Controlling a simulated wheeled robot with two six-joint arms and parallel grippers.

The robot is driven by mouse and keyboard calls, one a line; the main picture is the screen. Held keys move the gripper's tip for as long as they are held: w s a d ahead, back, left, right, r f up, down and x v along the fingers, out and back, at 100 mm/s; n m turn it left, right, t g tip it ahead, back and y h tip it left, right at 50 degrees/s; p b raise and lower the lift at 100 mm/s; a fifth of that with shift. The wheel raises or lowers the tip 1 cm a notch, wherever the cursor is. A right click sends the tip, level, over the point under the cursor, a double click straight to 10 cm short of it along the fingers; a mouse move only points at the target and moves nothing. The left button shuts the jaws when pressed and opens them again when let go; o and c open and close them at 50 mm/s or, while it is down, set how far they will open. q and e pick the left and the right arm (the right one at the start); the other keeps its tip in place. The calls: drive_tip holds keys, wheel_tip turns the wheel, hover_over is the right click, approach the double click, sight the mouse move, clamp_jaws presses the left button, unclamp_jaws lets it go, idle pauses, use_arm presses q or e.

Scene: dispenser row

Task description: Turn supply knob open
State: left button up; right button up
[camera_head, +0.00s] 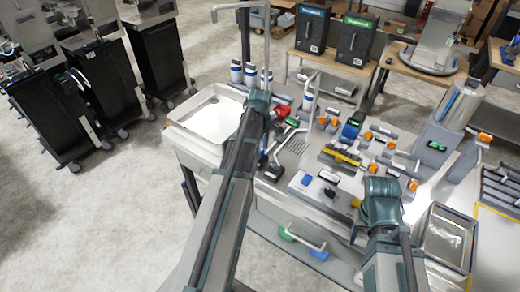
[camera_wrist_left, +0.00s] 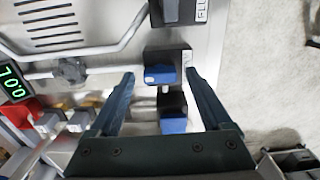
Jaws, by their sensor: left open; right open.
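In the left wrist view, my left gripper (camera_wrist_left: 160,78) is open, its two fingers on either side of a dark block with a blue front (camera_wrist_left: 160,74). Whether they touch it cannot be told. A second dark block with a blue front (camera_wrist_left: 173,124) sits just below it, between the fingers. A round dark grey knob (camera_wrist_left: 70,71) on a pipe is left of the fingers. No readable label marks which one is the supply knob. In the head view, my left gripper (camera_head: 259,101) is over the bench's left part; its fingertips are hidden. My right gripper (camera_head: 381,192) is open over the bench's front right.
A green display (camera_wrist_left: 12,84) and red part (camera_wrist_left: 22,113) lie left in the wrist view. A bent pipe (camera_wrist_left: 120,40) runs above. A white tray (camera_head: 207,118) is at the bench's left. Several orange-knobbed fittings (camera_head: 367,136) crowd the middle. A metal bin (camera_head: 443,238) is at right.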

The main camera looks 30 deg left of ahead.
sight(260, 152)
use_arm(q)
wheel_tip(260, 152, up, 14)
drive_tip(key=p, duration=1.3)
drive_tip(key=shift+f, duration=0.2)
drive_tip(key=s+d+f+m+b, duration=0.2)
drive_tip(key=d+m, duration=0.1)
drive_tip(key=d, duration=0.3)
drive_tip(key=s+d+f+m+b, duration=0.2)
drive_tip(key=d+m, duration=0.2)
drive_tip(key=d, duration=0.2)
drive_tip(key=s+d+f+m+b, duration=0.2)
drive_tip(key=d+f+m+b, duration=0.1)
drive_tip(key=d, duration=0.4)
drive_tip(key=shift+s+f+y, duration=0.1)
drive_tip(key=shift+s+y, duration=0.2)
drive_tip(key=shift+s, duration=0.05)
drive_tip(key=s+d+f+m+b, duration=0.4)
drive_tip(key=s+d+m, duration=0.5)
drive_tip(key=d+m, duration=0.2)
drive_tip(key=shift+s+d+f+y+b, duration=0.25)
drive_tip(key=shift+s+f+y+b, duration=0.05)
drive_tip(key=shift+s, duration=0.05)
